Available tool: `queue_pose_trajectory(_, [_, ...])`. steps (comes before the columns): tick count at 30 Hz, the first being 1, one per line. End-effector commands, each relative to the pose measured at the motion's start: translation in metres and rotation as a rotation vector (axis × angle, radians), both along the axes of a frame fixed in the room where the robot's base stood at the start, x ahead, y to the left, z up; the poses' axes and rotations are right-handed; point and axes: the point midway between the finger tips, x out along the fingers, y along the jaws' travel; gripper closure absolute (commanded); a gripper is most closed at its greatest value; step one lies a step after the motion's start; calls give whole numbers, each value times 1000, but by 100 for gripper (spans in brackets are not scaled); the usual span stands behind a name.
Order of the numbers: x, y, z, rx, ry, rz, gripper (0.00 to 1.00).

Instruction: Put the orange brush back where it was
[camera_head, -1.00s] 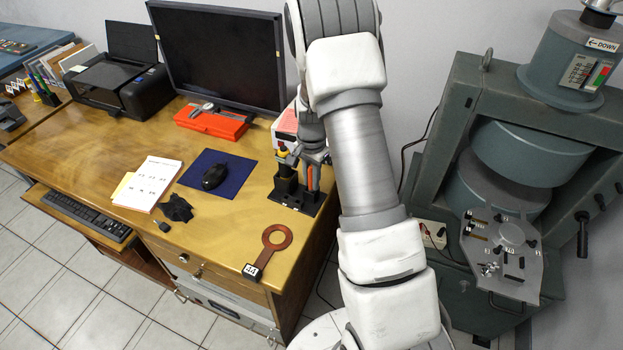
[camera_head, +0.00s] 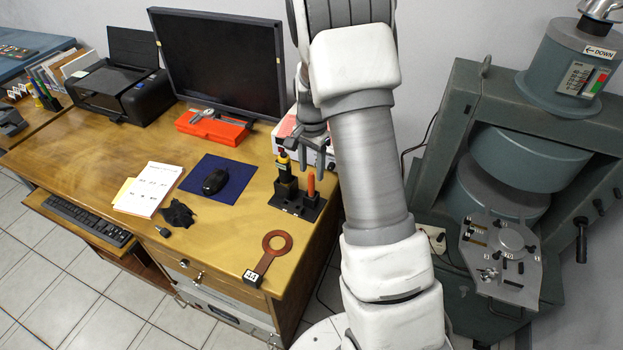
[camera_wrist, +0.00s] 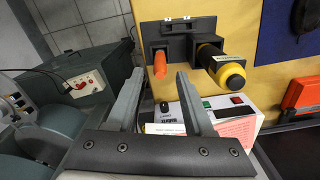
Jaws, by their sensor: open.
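The orange brush (camera_head: 311,186) stands upright in the smaller socket of a black holder (camera_head: 293,210) at the desk's right edge. In the wrist view its orange end (camera_wrist: 160,66) shows at the holder's left socket. My gripper (camera_head: 314,150) is open and empty above and behind the holder. In the wrist view its fingers (camera_wrist: 155,100) are spread, with the orange end beyond them and apart from them. A black tool with a yellow collar (camera_head: 284,162) stands in the larger socket beside the brush; it also shows in the wrist view (camera_wrist: 228,70).
A white and red box (camera_wrist: 225,118) stands behind the holder. A grey-green magnet machine (camera_head: 520,150) stands at right.

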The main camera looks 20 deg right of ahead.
Motion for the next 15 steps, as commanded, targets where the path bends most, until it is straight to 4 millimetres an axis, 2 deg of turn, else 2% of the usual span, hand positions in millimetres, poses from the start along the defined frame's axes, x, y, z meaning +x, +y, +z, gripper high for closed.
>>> queue_pose_trajectory(1, [1, 0, 13, -1, -4, 1, 48])
queue_pose_trajectory(4, [1, 0, 30, -1, -3, 2, 48])
queue_pose_trajectory(15, [-6, 6, 71, 3, -24, 40, 48])
